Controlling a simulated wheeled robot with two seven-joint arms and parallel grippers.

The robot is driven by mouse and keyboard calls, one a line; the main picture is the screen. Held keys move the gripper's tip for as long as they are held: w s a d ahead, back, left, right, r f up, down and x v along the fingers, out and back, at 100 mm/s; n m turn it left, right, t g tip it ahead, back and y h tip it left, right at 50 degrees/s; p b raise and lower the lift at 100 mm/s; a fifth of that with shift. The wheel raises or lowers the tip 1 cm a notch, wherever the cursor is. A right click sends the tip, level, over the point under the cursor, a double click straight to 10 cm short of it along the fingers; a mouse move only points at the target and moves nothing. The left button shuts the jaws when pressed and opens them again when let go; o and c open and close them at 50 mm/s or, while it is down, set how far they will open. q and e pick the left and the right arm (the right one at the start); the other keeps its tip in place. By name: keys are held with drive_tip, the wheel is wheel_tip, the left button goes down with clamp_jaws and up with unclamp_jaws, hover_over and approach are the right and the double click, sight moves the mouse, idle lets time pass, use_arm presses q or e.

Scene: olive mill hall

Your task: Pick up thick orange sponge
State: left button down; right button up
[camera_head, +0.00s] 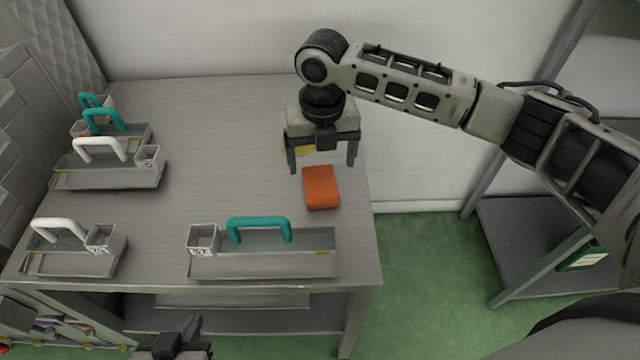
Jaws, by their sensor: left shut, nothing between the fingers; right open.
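The thick orange sponge (321,188) lies flat on the grey table near its right edge. My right gripper (322,168) is open and points down at the sponge's far end. Its two fingers are spread wider than the sponge, one to each side, and nothing is held. I cannot tell the exact height of the fingertips above the table. My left gripper (178,342) is low at the bottom edge of the view, in front of the table and far from the sponge. It is shut and empty, and partly cut off.
The table (230,125) has a clear middle. A tray with a teal handle (260,267) stands at the front, near the sponge. Several handled trays (110,178) stand along the left. A yellow object (306,150) shows partly behind my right gripper. A shelf rack (530,240) stands right.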

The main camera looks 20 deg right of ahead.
sight(320, 181)
drive_tip(key=shift+a+f, duration=0.1)
drive_tip(key=shift+f, duration=2.95)
drive_tip(key=c, duration=1.1)
